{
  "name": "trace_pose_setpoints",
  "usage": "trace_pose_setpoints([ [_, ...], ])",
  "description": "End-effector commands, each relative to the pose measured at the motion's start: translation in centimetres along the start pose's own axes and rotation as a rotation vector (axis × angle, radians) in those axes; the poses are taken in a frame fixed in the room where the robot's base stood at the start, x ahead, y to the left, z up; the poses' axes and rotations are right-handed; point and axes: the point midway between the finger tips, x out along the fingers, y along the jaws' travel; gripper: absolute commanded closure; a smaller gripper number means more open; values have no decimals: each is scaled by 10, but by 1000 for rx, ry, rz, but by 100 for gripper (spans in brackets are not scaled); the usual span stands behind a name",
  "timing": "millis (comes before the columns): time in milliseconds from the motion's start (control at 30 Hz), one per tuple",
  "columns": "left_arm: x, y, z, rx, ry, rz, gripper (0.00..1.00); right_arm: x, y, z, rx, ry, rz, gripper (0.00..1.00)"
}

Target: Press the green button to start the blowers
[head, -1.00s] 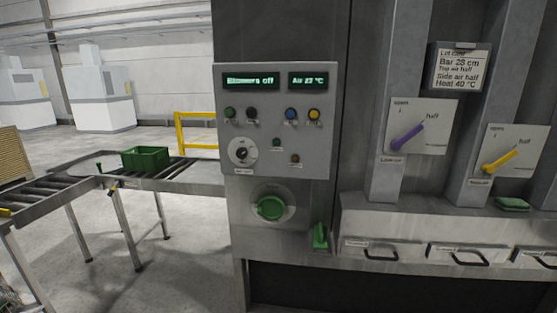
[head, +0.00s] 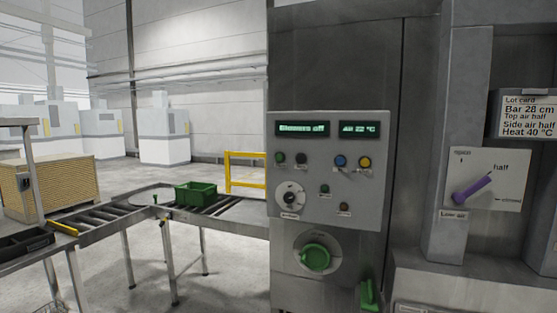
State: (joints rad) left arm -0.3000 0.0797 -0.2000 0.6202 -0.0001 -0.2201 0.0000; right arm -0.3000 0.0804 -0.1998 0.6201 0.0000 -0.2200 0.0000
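The control panel (head: 330,205) is a grey box on the front of the machine, right of centre in the head view. Its green button (head: 280,158) is at the upper left of the button row, beside a dark button (head: 301,159). A blue button (head: 340,160) and a yellow button (head: 364,161) are to the right. A small green lamp or button (head: 324,189) sits lower down. Neither gripper shows in the head view.
A large green knob (head: 315,257) is below the panel, with a green handle (head: 368,295) at its lower right. A purple lever (head: 473,190) and a lot card (head: 528,115) are at right. A roller conveyor (head: 105,215) carrying a green crate (head: 196,193) stands at left.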

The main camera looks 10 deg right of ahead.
Motion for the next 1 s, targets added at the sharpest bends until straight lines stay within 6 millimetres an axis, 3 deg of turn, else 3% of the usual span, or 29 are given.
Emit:
trace_pose_setpoints([
  [67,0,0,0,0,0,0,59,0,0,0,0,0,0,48],
  [467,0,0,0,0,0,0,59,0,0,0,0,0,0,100],
  [1000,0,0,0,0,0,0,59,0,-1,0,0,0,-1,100],
])
